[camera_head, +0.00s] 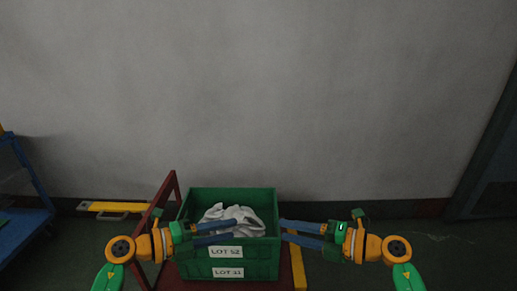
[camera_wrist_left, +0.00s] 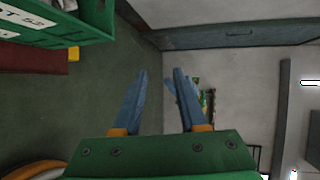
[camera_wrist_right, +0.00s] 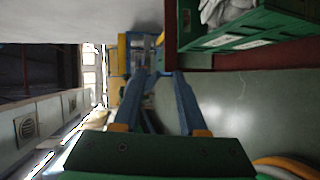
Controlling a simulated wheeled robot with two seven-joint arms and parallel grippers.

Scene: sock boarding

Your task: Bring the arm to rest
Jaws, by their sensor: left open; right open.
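My left gripper (camera_head: 233,229) is open and empty. In the head view its fingers overlap the left part of the green crate (camera_head: 262,271); their height over it is hard to tell. Its parted blue fingers also show in the left wrist view (camera_wrist_left: 160,74), with nothing between them. My right gripper (camera_head: 282,230) is open and empty, its fingertips by the crate's right side. The right wrist view shows its fingers (camera_wrist_right: 165,76) apart too. White cloth (camera_head: 232,217), seemingly socks, lies bunched in the crate. The left fingers hide part of the crate.
The crate's front bears labels reading LOT 52 and one below. A dark red frame (camera_head: 173,190) stands left of it. A blue rack (camera_head: 30,225) is at far left, and a yellow bar (camera_head: 110,207) lies by the grey wall (camera_head: 270,100). Floor at right is clear.

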